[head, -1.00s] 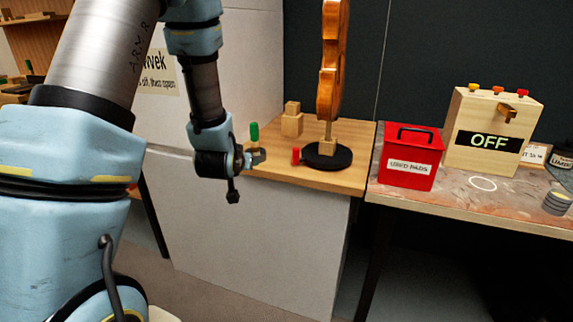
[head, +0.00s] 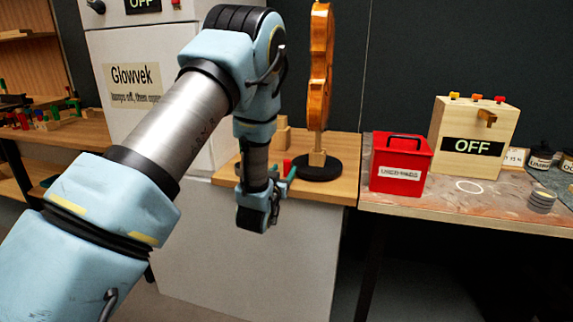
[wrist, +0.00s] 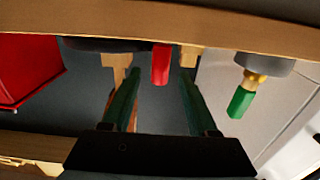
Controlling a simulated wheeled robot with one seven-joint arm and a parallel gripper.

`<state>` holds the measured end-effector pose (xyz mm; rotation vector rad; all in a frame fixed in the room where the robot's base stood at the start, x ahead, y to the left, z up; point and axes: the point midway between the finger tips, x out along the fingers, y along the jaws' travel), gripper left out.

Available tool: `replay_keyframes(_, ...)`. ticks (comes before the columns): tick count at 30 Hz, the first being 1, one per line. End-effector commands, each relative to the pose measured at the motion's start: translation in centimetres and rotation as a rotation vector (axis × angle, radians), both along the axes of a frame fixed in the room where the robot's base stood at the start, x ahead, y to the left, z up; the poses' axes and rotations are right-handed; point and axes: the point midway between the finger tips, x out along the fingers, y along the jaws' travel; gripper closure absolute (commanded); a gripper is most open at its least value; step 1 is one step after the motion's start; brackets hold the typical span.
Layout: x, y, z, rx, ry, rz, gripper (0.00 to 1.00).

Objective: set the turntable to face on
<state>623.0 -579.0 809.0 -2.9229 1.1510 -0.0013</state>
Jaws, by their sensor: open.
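The turntable (head: 320,172) is a black round disc on the wooden bench. A violin (head: 318,75) stands upright above it on a wooden post and is seen nearly edge-on in the head view. A red peg (head: 287,166) stands at the disc's left side. My gripper (head: 283,180) is at the bench's front edge, close to the peg and partly hidden by my wrist. In the wrist view, which looks upside down, my open gripper (wrist: 160,76) has a green finger on each side of the red peg (wrist: 160,63). I cannot tell whether either finger touches it.
A green-tipped handle (wrist: 241,100) is at the right in the wrist view. Wooden blocks (head: 282,135) stand behind my gripper. A red box (head: 400,165) and a wooden switch box reading OFF (head: 473,140) stand on the bench to the right. A white cabinet (head: 130,45) is at left.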

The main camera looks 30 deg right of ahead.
Motion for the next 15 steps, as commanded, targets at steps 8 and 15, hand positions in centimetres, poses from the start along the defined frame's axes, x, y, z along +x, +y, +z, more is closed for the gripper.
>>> replay_keyframes(8, 2.5, -2.4, 0.1, -0.001, -0.001, 0.000, 0.41)
replay_keyframes(15, 2.9, -2.7, 0.0, 0.001, 0.001, 0.000, 0.41)
